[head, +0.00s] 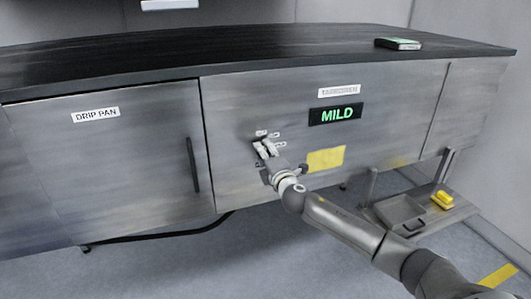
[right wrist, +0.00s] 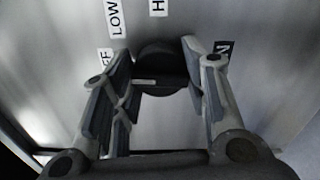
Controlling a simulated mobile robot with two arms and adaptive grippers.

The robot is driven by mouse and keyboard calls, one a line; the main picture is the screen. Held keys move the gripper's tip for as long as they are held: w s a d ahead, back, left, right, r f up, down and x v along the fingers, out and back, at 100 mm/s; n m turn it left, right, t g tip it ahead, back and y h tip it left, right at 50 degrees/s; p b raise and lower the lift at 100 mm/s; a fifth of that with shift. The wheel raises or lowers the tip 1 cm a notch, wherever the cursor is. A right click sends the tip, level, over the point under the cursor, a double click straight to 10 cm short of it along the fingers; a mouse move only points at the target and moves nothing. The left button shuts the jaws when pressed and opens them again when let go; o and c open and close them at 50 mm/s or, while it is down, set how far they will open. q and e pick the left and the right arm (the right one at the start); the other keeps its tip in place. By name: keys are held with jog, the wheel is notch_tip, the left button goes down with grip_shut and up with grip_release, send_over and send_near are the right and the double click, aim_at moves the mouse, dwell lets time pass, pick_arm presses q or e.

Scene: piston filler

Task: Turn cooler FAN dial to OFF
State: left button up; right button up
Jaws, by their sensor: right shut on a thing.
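The FAN dial (right wrist: 163,62) is a round black knob on the grey metal front. It has a short white mark on its near face, lying roughly level and towards the picture's left. My right gripper (right wrist: 158,60) has a finger on each side of the dial and is shut on it. In the head view my right gripper (head: 265,150) covers the dial. My left gripper is out of view.
A black display reading MILD (head: 337,114) and a yellow note (head: 325,159) are right of the dial. A DRIP PAN door (head: 100,150) with a black handle (head: 192,165) is at left. A low shelf with a yellow object (head: 442,200) stands at lower right.

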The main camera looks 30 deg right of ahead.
jog(key=shift+f+n, duration=0.1)
jog(key=shift+n, duration=0.5)
jog(key=o, duration=1)
jog(key=shift+o, duration=0.2)
jog(key=v, duration=1.2)
